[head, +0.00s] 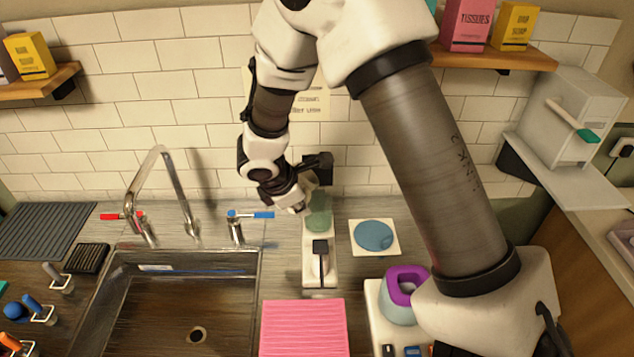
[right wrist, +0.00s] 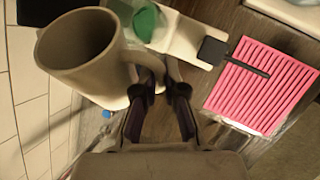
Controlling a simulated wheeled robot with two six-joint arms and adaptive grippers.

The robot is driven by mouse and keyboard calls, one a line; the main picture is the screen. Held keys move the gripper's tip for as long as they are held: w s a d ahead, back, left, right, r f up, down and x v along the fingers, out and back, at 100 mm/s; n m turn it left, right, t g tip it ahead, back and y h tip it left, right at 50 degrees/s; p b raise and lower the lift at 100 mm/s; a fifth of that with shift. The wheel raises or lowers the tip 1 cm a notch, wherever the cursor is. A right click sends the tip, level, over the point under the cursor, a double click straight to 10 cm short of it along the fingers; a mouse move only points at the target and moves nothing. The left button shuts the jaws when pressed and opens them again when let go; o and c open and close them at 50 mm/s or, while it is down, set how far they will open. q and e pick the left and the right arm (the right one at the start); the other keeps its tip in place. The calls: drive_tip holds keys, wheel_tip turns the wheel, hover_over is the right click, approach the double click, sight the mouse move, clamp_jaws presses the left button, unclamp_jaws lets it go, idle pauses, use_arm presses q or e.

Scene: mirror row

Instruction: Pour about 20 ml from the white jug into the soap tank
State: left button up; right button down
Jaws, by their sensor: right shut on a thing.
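The white jug (right wrist: 80,50) shows large in the right wrist view, greyish, with its open mouth facing the camera. I cannot tell its level inside or its exact tilt. My right gripper (right wrist: 160,88) is shut on its handle (right wrist: 137,62). In the head view my right gripper (head: 298,203) is beside the soap tank, and the jug is mostly hidden there. The soap tank (head: 319,218) is a green, see-through vessel at the back of a white stand (head: 318,277) with a black lever. Its green part also shows in the right wrist view (right wrist: 146,22), just past the jug. My left gripper is out of view.
A sink (head: 170,300) with a tall tap (head: 165,175) lies to the left. A pink ribbed mat (head: 303,328) is in front of the stand. A blue disc (head: 374,235) and a purple-rimmed pot (head: 400,305) are to the right. The tiled wall is close behind.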

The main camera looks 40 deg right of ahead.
drive_tip(key=shift+s+d, duration=0.1)
drive_tip(key=shift+d, duration=0.1)
drive_tip(key=shift+a+f, duration=0.1)
drive_tip(key=shift+w+a+f+g+h, duration=0.15)
drive_tip(key=shift+f+g+h, duration=0.1)
drive_tip(key=shift+h, duration=0.25)
drive_tip(key=shift+w+a+f+g+h, duration=0.1)
drive_tip(key=shift+f+g+h, duration=0.1)
drive_tip(key=shift+h, duration=0.3)
drive_tip(key=w+a+f+n+g+h+b, duration=0.1)
drive_tip(key=a+f+g+h+b, duration=0.2)
drive_tip(key=a+f+h+b, duration=0.1)
drive_tip(key=shift+w+a+f+h+b, duration=0.2)
drive_tip(key=shift+f+h+b, duration=0.6)
drive_tip(key=shift+f+h, duration=0.3)
